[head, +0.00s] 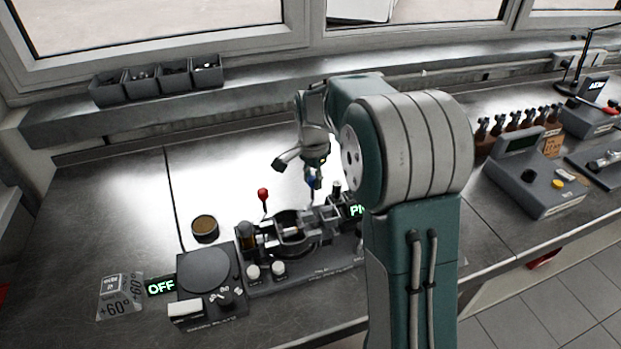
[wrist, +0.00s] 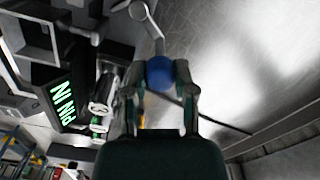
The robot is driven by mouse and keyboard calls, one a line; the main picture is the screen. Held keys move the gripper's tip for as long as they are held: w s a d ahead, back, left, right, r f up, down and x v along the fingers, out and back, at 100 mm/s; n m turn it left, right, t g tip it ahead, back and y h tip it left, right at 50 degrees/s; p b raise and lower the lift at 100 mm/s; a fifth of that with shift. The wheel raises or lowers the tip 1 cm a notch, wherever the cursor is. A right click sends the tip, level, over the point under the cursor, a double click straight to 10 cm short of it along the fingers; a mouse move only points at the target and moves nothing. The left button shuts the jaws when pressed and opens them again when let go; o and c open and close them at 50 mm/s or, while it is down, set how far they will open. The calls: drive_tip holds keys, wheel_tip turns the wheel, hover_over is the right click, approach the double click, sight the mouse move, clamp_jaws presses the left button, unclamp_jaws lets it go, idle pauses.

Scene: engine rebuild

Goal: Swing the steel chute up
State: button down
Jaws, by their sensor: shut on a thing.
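My gripper (head: 313,176) reaches down over the bench fixture (head: 290,232). In the wrist view my gripper (wrist: 160,68) is shut on a round blue knob (wrist: 159,74), one finger on each side of it. The blue knob also shows in the head view (head: 311,183), just above the back of the fixture. In the wrist view a pale metal arm (wrist: 146,17) runs from near the knob to a round end. I cannot clearly single out the steel chute; my gripper and arm cover part of the fixture.
A red-knobbed lever (head: 263,195) stands left of my gripper. A control box with a round plate (head: 206,270) stands at the front, beside a green OFF display (head: 160,286). A brown-filled round dish (head: 205,228) lies behind it. A lit PIN display (wrist: 63,103) is close to the gripper. The bench behind is clear.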

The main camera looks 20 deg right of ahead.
drive_tip(key=shift+s+f, duration=0.1)
idle(0.4)
drive_tip(key=shift+c, duration=2.2)
unclamp_jaws()
wheel_tip(320, 180, up, 12)
